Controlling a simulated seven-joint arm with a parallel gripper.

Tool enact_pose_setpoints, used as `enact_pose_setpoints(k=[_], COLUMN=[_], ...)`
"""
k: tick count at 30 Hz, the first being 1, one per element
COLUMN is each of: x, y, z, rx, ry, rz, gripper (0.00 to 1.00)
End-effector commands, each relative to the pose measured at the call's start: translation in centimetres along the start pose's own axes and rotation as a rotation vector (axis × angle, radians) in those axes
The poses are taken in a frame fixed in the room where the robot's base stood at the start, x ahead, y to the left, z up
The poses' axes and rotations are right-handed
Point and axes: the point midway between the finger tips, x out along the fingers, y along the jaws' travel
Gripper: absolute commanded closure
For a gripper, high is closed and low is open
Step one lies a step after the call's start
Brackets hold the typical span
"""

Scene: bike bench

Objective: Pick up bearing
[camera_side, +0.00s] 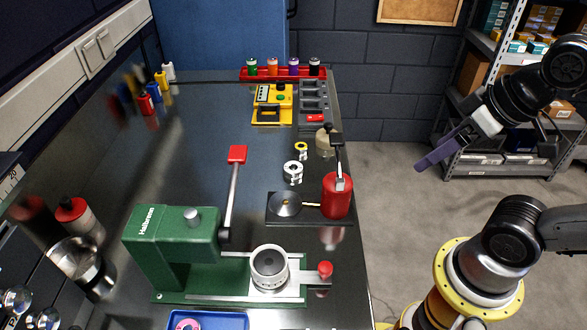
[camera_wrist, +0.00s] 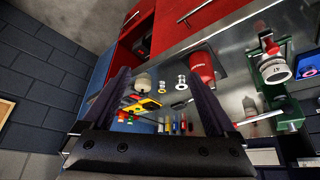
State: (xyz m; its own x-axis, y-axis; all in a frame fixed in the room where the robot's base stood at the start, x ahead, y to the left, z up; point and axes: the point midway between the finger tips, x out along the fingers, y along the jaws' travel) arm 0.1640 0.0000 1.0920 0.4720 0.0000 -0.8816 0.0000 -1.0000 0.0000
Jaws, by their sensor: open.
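A white and dark ring-shaped part (camera_side: 292,172), which looks like the bearing, rests on the grey bench top (camera_side: 200,150) in the side view. A smaller yellow-topped ring (camera_side: 301,149) lies just behind it. Two small ring-shaped parts show between my fingers in the wrist view, the nearer-looking one (camera_wrist: 181,82) pale. I cannot tell for certain which ring is the bearing. My gripper (camera_side: 426,163) is open and empty, in the air to the right of the bench. Its two dark fingers frame the bench items in the wrist view (camera_wrist: 163,78).
A green press (camera_side: 165,245) stands at the front with a white cup-like part (camera_side: 269,262). A red cylinder (camera_side: 337,197) stands right of the rings on a dark base. A yellow box (camera_side: 272,102) and red rack (camera_side: 262,73) are at the back. A blue tray (camera_side: 238,318) is in front.

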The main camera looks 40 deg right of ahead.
Motion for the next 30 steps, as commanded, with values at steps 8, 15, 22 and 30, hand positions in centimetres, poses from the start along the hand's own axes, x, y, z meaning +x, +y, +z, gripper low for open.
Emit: enact_pose_setpoints(k=[8, 15, 22, 30], x=[-0.6, -3.2, -2.8, 2.9], y=[0.0, -0.3, -1.6, -4.6], z=[-0.1, -5.5, -13.3, -21.3], rx=[0.246, 0.774, 1.257, 1.622], ry=[-0.013, -0.046, -0.15, -0.262], rz=[0.002, 0.012, 0.083, 0.244], gripper=[0.08, 0.08, 0.08, 0.08])
